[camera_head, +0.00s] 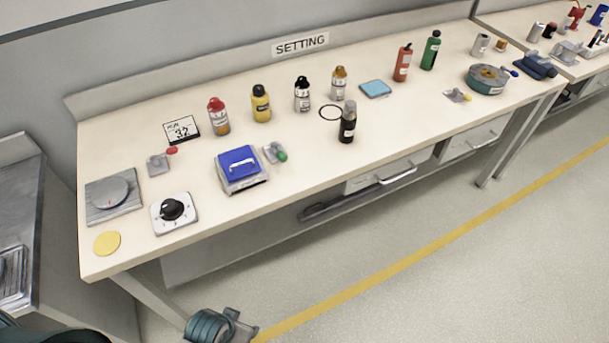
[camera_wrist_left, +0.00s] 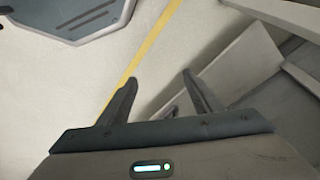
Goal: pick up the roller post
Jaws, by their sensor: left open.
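I cannot tell for sure which thing is the roller post. A small grey upright cylinder (camera_head: 480,45) stands toward the far right end of the setting bench (camera_head: 330,165), too small to make out well. My left gripper (camera_wrist_left: 158,88) is open and empty in the left wrist view, its two dark fingers apart over the floor. No bench-top object lies between the fingers. In the head view a teal and grey part, likely of my left arm, shows at the bottom, below the bench's front edge. My right gripper is not in view.
Several bottles, including a black one (camera_head: 347,124), stand along the bench. A blue-topped box (camera_head: 239,168), a dial (camera_head: 173,212) and a round teal container (camera_head: 486,80) are also there. A second bench (camera_head: 540,30) is beyond. The floor (camera_head: 460,270) in front is clear.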

